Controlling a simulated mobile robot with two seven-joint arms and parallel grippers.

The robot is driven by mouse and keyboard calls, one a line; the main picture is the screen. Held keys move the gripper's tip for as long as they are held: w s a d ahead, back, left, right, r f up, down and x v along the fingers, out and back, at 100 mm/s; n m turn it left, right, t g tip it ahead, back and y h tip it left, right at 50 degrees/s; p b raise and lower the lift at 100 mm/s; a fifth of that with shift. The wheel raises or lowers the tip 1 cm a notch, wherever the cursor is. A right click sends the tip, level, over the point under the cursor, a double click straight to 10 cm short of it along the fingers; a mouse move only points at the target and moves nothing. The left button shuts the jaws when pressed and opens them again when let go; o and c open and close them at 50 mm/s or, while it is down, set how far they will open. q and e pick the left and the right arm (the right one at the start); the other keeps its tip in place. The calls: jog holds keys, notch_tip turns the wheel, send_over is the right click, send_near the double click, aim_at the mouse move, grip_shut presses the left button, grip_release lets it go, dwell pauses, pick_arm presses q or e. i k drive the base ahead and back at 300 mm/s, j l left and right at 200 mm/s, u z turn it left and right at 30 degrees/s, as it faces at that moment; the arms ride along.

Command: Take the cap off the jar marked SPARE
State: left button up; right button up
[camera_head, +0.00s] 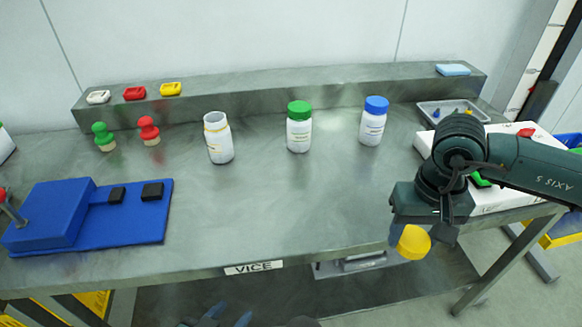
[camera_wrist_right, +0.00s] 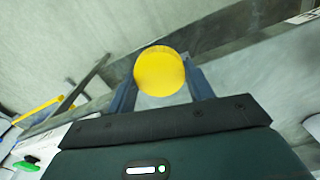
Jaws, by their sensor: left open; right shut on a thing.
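A white jar (camera_head: 219,140) with a yellowish label stands upright and open, without a cap, left of the middle of the bench. A white jar with a green cap (camera_head: 299,112) stands in the middle, and one with a blue cap (camera_head: 375,105) stands to its right. I cannot read the jar labels. My right gripper (camera_head: 410,240) is shut on a yellow cap (camera_head: 414,242), held past the front edge of the bench; the cap also shows between the fingers in the right wrist view (camera_wrist_right: 160,72). My left gripper (camera_head: 232,320) barely shows at the bottom edge, open, away from the jars.
A blue fixture (camera_head: 120,228) with black blocks lies at the left. Green (camera_head: 104,137) and red (camera_head: 149,131) knobbed pieces stand behind it. A small tray (camera_head: 432,108) and a white box (camera_head: 485,200) are at the right. The bench in front of the jars is clear.

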aim_at(217, 132)
jog(key=u, duration=1.3)
jog(key=l+u, duration=0.15)
jog(key=l, duration=0.65)
jog(key=i, duration=0.05)
